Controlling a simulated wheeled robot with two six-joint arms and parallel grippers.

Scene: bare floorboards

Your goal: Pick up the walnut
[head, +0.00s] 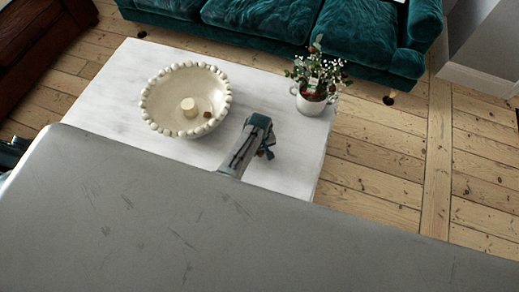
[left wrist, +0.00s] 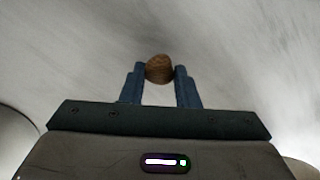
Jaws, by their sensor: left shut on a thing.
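The walnut (left wrist: 159,68) is a small, round, brown thing. In the left wrist view it sits between the two blue fingertips of my left gripper (left wrist: 160,72), which are shut on it from both sides. In the head view my left gripper (head: 265,151) is over the right part of the white table (head: 180,168), and a small brown bit of the walnut (head: 261,153) shows beside its fingers. I cannot tell whether the walnut touches the table top. My right gripper is not in view.
A large cream bowl with a beaded rim (head: 147,108) stands left of the gripper, holding a pale cylinder (head: 189,106) and a small reddish-brown thing (head: 207,115). A white pot with flowers (head: 312,104) stands at the table's right corner. A teal sofa (head: 265,22) is behind.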

